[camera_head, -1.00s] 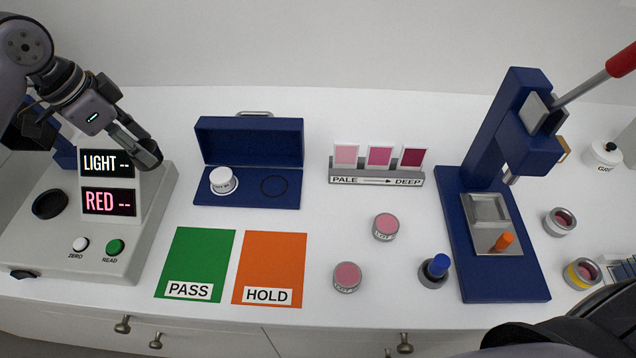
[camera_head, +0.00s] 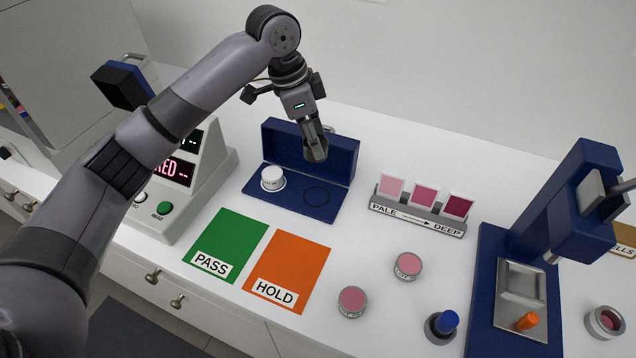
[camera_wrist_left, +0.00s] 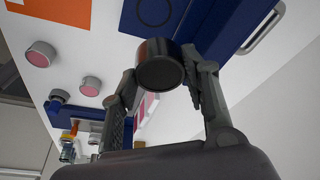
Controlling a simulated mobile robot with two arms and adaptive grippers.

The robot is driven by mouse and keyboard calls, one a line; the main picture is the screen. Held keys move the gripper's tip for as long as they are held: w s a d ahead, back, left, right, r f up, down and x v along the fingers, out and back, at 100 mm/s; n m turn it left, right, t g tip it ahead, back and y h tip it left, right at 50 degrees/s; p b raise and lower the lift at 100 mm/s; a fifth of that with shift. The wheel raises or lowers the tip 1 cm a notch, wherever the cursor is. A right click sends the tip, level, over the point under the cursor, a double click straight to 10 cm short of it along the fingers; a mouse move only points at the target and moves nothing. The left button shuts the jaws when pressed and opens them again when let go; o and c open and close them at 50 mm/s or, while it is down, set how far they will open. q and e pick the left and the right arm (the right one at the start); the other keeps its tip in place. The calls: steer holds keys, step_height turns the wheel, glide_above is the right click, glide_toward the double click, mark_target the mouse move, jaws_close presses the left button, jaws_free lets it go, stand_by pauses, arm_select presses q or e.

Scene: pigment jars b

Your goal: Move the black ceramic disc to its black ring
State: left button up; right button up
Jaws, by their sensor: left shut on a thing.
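My left gripper (camera_head: 319,133) is shut on the black ceramic disc (camera_wrist_left: 160,73), a short, dark cylinder with a flat round face. In the head view the disc (camera_head: 316,155) hangs at the fingertips above the open blue case (camera_head: 257,189). The black ring (camera_head: 316,197) is an outline on the case's flat base, at the right of the white ceramic disc (camera_head: 272,177). The ring also shows at the top of the left wrist view (camera_wrist_left: 153,12), apart from the held disc. My right gripper is not in view.
The case's raised lid (camera_head: 340,157) stands behind the ring. The grey reader (camera_head: 215,160) is at the left, partly behind my left arm. A pale-to-deep swatch stand (camera_head: 415,213) is at the right. The green PASS mat (camera_head: 232,240) and orange HOLD mat (camera_head: 290,268) lie clear in front.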

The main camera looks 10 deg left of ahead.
arm_select(q)
steer(key=shift+f+p, duration=1)
steer(key=shift+f, duration=5.7)
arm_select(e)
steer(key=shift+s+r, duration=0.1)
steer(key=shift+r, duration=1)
arm_select(q)
steer(key=shift+f, duration=0.1)
steer(key=o, duration=1.2)
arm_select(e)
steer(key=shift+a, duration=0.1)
arm_select(q)
steer(key=shift+o, duration=0.2)
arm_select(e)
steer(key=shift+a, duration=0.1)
arm_select(q)
steer(key=shift+r, duration=0.35)
steer(key=b+v, duration=0.2)
steer(key=v, duration=0.9)
steer(key=shift+r, duration=0.25)
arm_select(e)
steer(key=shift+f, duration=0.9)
